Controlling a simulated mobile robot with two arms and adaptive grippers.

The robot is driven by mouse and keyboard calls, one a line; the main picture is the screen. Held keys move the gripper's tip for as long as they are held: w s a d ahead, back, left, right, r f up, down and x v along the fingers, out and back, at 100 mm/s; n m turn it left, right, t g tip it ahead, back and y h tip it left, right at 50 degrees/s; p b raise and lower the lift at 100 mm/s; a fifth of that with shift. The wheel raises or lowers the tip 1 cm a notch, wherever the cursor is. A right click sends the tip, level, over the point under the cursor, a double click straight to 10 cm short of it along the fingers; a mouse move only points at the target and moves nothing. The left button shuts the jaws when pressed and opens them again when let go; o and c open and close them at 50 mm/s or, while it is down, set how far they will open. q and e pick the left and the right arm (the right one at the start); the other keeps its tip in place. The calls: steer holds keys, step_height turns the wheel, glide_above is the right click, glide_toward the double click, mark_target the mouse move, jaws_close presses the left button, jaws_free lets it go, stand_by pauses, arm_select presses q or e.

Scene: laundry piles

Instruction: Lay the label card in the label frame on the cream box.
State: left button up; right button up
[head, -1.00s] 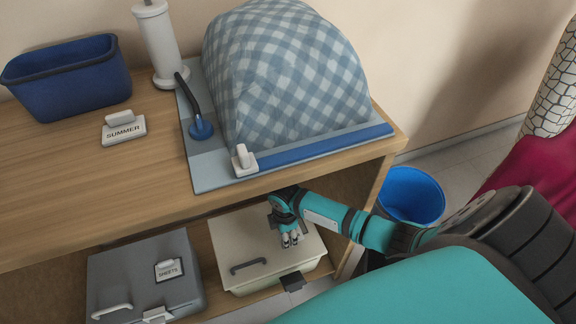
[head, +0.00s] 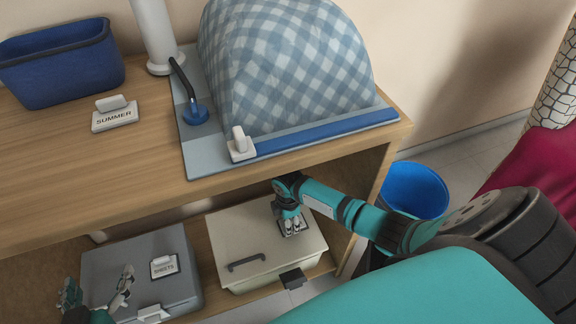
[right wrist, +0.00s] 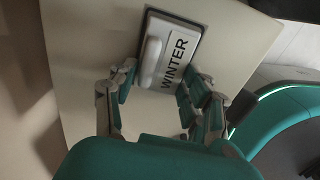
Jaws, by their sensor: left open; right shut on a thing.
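The cream box (head: 262,262) stands on the lower shelf with its lid closed. The dark label frame (head: 303,230) is on its lid and shows around the card in the right wrist view (right wrist: 197,31). The white label card (right wrist: 176,58), reading WINTER, has a raised white grip and lies over the frame. Whether it is fully seated I cannot tell. My right gripper (head: 291,226) is shut on the card at the lid; its fingers also show in the right wrist view (right wrist: 160,92). My left gripper (head: 98,292) is open and empty over the grey box.
The grey box (head: 140,262) with a SHEETS label stands left of the cream box. Above is the wooden top (head: 60,185) with a SUMMER card (head: 115,117), blue bin (head: 60,68) and checked bundle (head: 285,70). A blue bucket (head: 415,190) stands on the floor at right.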

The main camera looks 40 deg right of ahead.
arm_select(q)
steer(key=shift+w+r, duration=0.1)
steer(key=shift+r, duration=0.1)
arm_select(e)
steer(key=shift+f, duration=0.15)
steer(key=o, duration=0.9)
arm_select(q)
steer(key=shift+d+r, duration=0.1)
